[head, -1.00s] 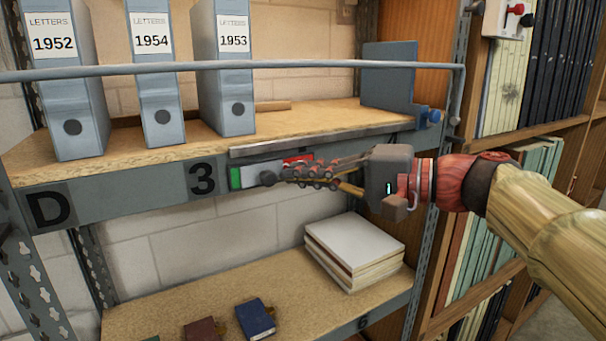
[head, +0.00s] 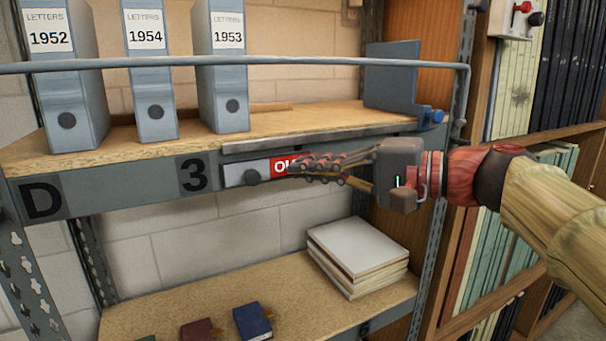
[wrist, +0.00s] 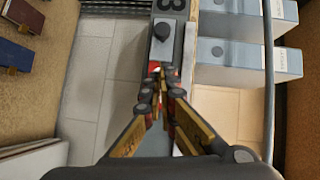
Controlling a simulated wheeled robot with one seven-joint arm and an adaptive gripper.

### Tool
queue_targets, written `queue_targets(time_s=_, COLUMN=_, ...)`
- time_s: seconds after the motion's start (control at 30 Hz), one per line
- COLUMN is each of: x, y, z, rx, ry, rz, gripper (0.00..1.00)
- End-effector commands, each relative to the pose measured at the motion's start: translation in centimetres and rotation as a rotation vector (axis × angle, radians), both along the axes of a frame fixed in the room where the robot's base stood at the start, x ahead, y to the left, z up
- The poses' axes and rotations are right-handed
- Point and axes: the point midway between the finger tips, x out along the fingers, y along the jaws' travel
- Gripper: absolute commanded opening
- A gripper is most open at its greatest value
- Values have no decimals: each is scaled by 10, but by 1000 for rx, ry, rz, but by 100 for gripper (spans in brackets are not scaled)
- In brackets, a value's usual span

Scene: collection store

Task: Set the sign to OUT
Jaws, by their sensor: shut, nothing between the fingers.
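The sign (head: 278,167) is a slider strip on the front edge of the upper shelf, right of the "3" label. A red field with white letters, "OU" legible, shows on it; my fingers hide the rest. The grey cover with a round dark knob (head: 251,177) is at the strip's left end, and no green shows. The knob also shows in the wrist view (wrist: 162,31), ahead of my fingertips and apart from them. My gripper (head: 296,166) is shut and empty, its fingertips in front of the red field, right of the knob.
Grey letter binders (head: 153,75) stand on the upper shelf (head: 95,154) behind a horizontal rail (head: 300,63). A blue bookend (head: 392,75) is at the right. A white stack of books (head: 357,255) and small books (head: 253,320) lie on the lower shelf.

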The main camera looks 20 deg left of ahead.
Motion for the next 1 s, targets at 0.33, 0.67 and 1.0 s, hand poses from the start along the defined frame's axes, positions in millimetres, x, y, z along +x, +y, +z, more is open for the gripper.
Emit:
queue_targets(time_s=0.33, x=-5, y=-68, z=7, rx=1, ry=-1, rz=-6, gripper=0)
queue_targets(time_s=0.67, x=-7, y=-98, z=11, rx=1, ry=0, rz=-9, gripper=0)
queue_targets(time_s=1.0, x=22, y=-137, z=-139, rx=-372, ry=65, rz=-198, gripper=0)
